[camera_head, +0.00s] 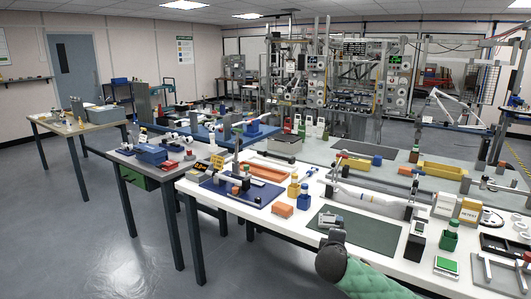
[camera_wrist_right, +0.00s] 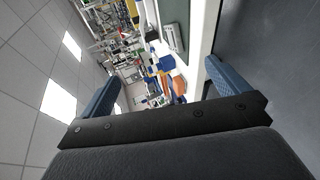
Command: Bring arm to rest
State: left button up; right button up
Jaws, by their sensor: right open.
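In the right wrist view my right gripper (camera_wrist_right: 161,71) is open, with its two blue fingers spread wide and nothing between them. That view is turned sideways, with the ceiling at left and the floor at right. The white workbench and its parts show beyond the fingers, apart from them. In the head view an arm of mine (camera_head: 375,277) with a green sleeve and dark grey joint comes in at the bottom, in front of the bench's near edge. Its fingers cannot be made out there. My left gripper is in neither view.
The white bench (camera_head: 303,232) carries a dark green mat (camera_head: 375,234), a blue board (camera_head: 225,194), an orange block (camera_head: 282,210) and a green-capped bottle (camera_head: 449,236) near its front edge. A side table (camera_head: 95,127) stands at left. The grey floor (camera_head: 80,220) at left is clear.

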jog(key=s+a+f+m+g+y, duration=0.2)
jog(key=s+a+f+m, duration=0.15)
jog(key=s, duration=0.45)
jog(key=s+a+f+m+g+y, duration=0.2)
jog(key=s+a+m, duration=0.15)
jog(key=s, duration=0.45)
jog(key=s+f+m+g, duration=0.1)
jog(key=s+f+g, duration=0.1)
jog(key=s+f, duration=0.5)
jog(key=s+f+m+g+y, duration=0.1)
jog(key=s+f, duration=0.6)
jog(key=s, duration=0.8)
jog(key=s+a+f+m+g+y, duration=0.1)
jog(key=s+f+m+g, duration=0.1)
jog(key=s+f+g, duration=0.2)
jog(key=s+f, duration=0.3)
jog(key=s, duration=0.4)
jog(key=shift+s+f+m, duration=0.15)
jog(key=shift+f+m, duration=0.15)
jog(key=shift+m, duration=0.1)
